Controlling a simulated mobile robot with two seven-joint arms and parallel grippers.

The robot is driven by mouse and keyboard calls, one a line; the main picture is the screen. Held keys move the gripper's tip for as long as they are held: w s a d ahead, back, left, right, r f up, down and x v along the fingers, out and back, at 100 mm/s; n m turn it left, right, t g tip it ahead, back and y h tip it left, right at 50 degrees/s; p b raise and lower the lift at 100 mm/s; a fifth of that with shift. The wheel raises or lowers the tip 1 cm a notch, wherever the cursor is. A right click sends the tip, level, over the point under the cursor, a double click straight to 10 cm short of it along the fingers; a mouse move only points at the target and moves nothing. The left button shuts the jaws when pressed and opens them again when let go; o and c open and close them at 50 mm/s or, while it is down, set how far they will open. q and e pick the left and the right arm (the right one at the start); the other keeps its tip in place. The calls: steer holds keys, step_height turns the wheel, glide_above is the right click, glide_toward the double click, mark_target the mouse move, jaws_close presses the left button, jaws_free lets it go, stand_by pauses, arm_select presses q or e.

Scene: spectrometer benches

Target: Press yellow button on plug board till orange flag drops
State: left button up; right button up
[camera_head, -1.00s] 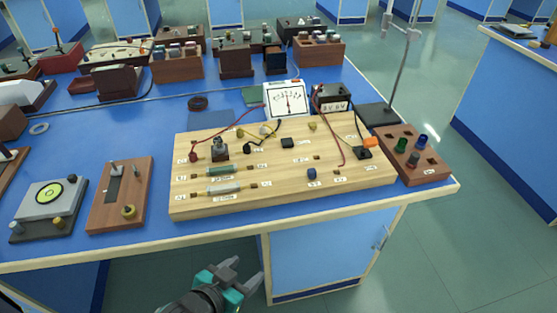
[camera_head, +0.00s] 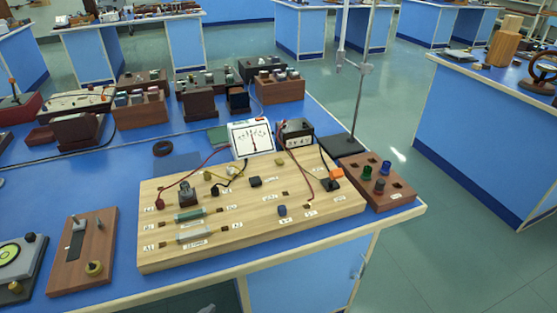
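The light wooden plug board (camera_head: 255,234) lies on the near blue bench. Small yellow pieces stand near its back edge, one at the right (camera_head: 279,161) and one at the left (camera_head: 207,175). I cannot tell which is the button. An orange flag-like piece (camera_head: 336,173) sits at the board's right end, beside a black block (camera_head: 332,184); it appears raised. A small grey tip of a gripper, seemingly my left (camera_head: 208,309), shows at the bottom edge, apart from the board. Its opening is hidden. My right gripper is not in view.
A meter (camera_head: 250,139) and a black battery box (camera_head: 296,133) stand behind the board. A metal stand (camera_head: 357,115) rises at the back right. A brown block with coloured plugs (camera_head: 378,182) adjoins the board's right end. Wires cross the board.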

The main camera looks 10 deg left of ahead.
arm_select(q)
jaws_close()
stand_by(0.4)
steer(key=shift+s+f, duration=0.1)
stand_by(1.1)
